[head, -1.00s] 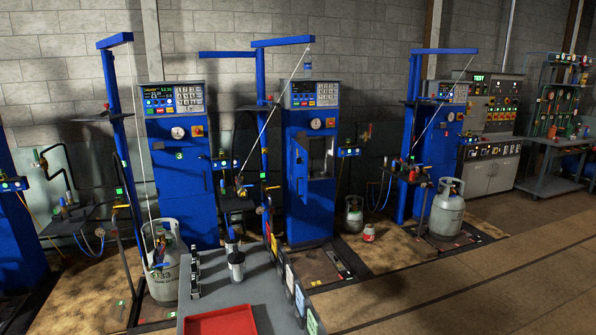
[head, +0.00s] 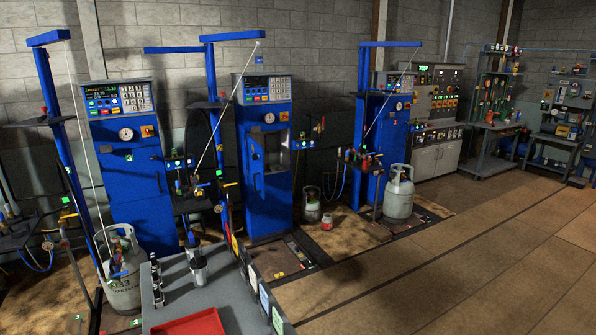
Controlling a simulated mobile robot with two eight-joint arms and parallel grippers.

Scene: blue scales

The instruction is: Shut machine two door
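The middle blue machine (head: 265,205) has an open compartment (head: 277,150) in its front, below the gauge and keypad. Its narrow blue door (head: 257,172) stands open, swung out on the left side of the compartment. I see no readable number on this machine. The blue machine to its left (head: 135,190) carries a green 3, and its front looks closed. Neither of my grippers shows in the head view.
A grey bench (head: 215,295) with a red tray (head: 190,324) and a dark-lidded canister (head: 198,270) stands in front, bottom centre. Gas cylinders (head: 398,195) stand by the machines. A third blue machine (head: 388,140) is further right. Brown floor (head: 450,275) at right is clear.

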